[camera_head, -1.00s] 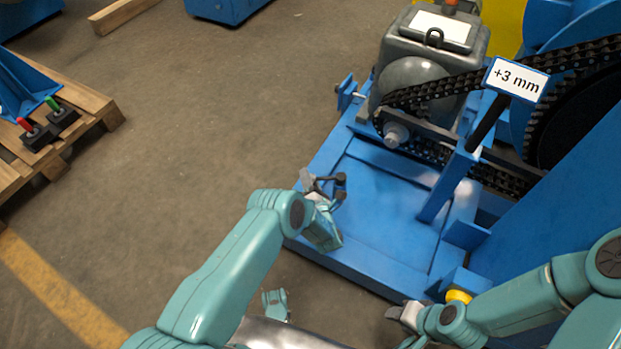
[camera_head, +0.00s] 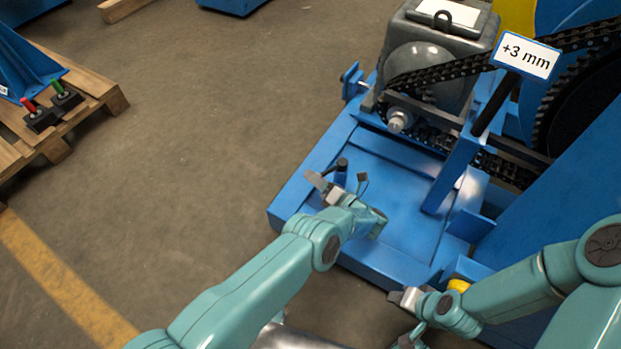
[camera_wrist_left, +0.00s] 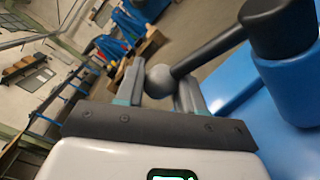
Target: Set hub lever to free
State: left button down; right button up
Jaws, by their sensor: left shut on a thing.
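The hub lever (camera_wrist_left: 210,58) is a dark rod with a round grey ball knob (camera_wrist_left: 159,81) at its end. In the left wrist view it runs from a black cylindrical cap (camera_wrist_left: 279,27) on a blue post down to the left. My left gripper (camera_wrist_left: 158,88) is shut on the knob, one finger on each side. In the head view, my left gripper (camera_head: 339,186) is at the near left part of the blue base, beside the capped post (camera_head: 341,170). No free marking is readable. My right gripper (camera_head: 406,298) is low, near the base's front edge; its jaw opening is unclear.
A grey gearbox (camera_head: 440,55) with a chain (camera_head: 450,72) stands on the blue base (camera_head: 310,195). A sign (camera_head: 526,56) reads "+3 mm". A pallet (camera_head: 98,95) with red and green handles is at left. Open floor lies between.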

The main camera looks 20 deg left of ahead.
pick_arm(q)
jog(key=shift+s+d+r+n, duration=0.1)
jog(key=shift+d+r+n, duration=0.05)
jog(key=shift+n, duration=0.15)
dwell(0.4)
jog(key=c, duration=0.7)
grip_release()
